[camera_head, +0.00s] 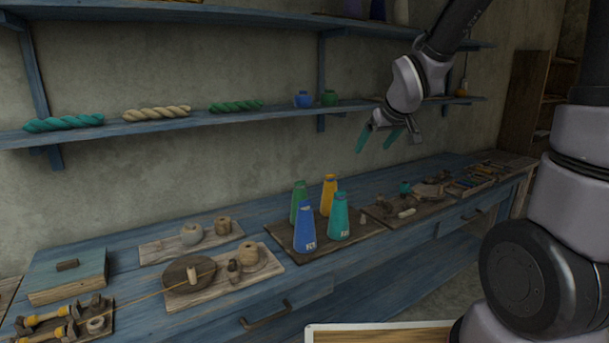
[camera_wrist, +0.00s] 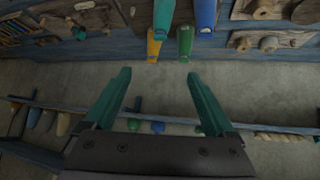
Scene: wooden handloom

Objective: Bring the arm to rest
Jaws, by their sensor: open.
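My gripper (camera_head: 379,138) hangs from my arm in the air above the blue workbench (camera_head: 130,243), in front of the wall and near the lower shelf. Its two teal fingers are apart with nothing between them. In the wrist view the gripper (camera_wrist: 155,98) also shows open and empty, with bare wall beyond the fingers. My arm reaches in from the upper right of the head view. Part of the arm is out of frame.
Blue (camera_head: 305,228), teal (camera_head: 339,217), green (camera_head: 299,200) and orange (camera_head: 329,194) cones stand on a dark board below my gripper. The lower shelf (camera_head: 215,115) bears yarn skeins and small pots. Small wooden tools lie on boards along the bench.

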